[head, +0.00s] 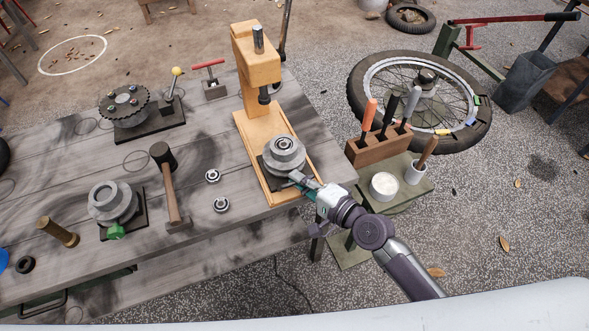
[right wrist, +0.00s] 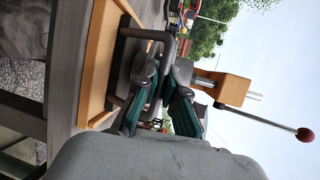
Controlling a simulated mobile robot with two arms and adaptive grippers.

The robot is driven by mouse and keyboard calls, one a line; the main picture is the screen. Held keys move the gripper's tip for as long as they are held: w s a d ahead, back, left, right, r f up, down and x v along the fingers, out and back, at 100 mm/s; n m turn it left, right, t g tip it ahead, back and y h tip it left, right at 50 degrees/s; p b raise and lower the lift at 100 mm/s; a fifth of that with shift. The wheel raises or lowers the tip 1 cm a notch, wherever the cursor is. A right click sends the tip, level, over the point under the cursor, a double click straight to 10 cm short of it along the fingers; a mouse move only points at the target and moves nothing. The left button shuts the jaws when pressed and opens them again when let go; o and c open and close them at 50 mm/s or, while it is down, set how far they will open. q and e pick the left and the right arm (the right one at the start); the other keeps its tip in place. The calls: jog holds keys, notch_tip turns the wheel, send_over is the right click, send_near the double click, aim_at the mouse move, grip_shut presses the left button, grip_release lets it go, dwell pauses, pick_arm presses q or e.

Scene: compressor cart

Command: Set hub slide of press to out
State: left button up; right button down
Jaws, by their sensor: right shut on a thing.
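The press (head: 258,62) is a light wooden frame at the right end of the workbench; its frame also shows in the right wrist view (right wrist: 232,88). Its hub slide, a dark plate bearing a grey stepped hub (head: 284,153), sits over the front part of the wooden base (head: 246,150), in front of the press column. My right gripper (head: 302,180) reaches in from the front right. In the right wrist view its green-padded fingers (right wrist: 160,98) are shut on the slide's dark bar handle (right wrist: 151,34). The fingers partly hide the handle. My left gripper is not in view.
Two small bearings (head: 213,176) and a mallet (head: 170,187) lie left of the press. Another hub (head: 113,201) stands further left. A tool block (head: 377,149) and white pot (head: 384,185) stand close right of my right gripper.

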jog(key=shift+s+f, duration=0.1)
jog(key=shift+f, duration=0.05)
jog(key=c, duration=1.2)
grip_release()
jog(key=shift+s+d, duration=0.15)
jog(key=shift+c, duration=0.2)
jog(key=v, duration=1.2)
